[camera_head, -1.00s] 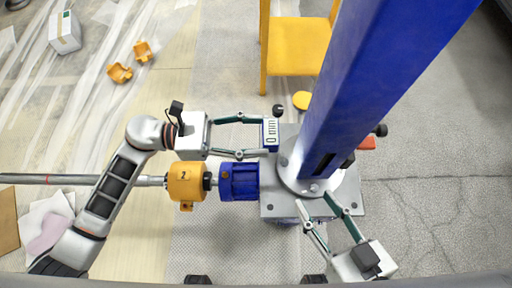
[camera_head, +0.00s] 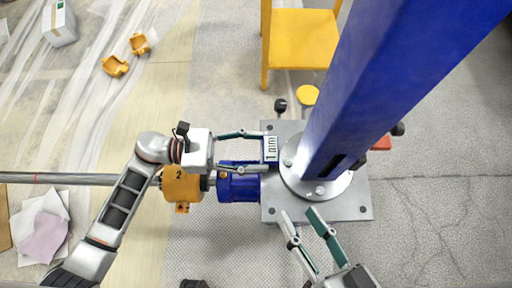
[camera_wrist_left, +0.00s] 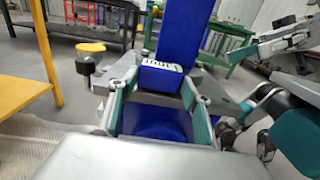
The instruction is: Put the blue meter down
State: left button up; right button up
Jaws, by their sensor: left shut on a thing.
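The blue meter (camera_head: 271,149) is a small block with a pale display. It stands over the left side of the jack's grey base plate (camera_head: 350,208), beside the blue column (camera_head: 372,95). My left gripper (camera_head: 265,151) is shut on it, one finger at each end. In the left wrist view the meter (camera_wrist_left: 160,68) sits between the fingertips, in front of the column. Whether its underside touches the plate is hidden. My right gripper (camera_head: 298,212) is open and empty near the plate's front edge, fingers pointing toward the column's round foot.
A blue motor (camera_head: 238,187) and an orange gearbox (camera_head: 181,186) on a long shaft lie left of the plate. A yellow chair (camera_head: 302,40) and a yellow disc (camera_head: 307,94) stand behind. Orange shells (camera_head: 115,66) lie at upper left.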

pick_arm(q)
jog(key=shift+f, duration=0.15)
jog(key=o, duration=1)
jog(key=shift+f, duration=0.1)
jog(key=o, duration=0.4)
jog(key=shift+c, duration=0.2)
jog(key=shift+r, duration=0.2)
jog(key=a, duration=1.2)
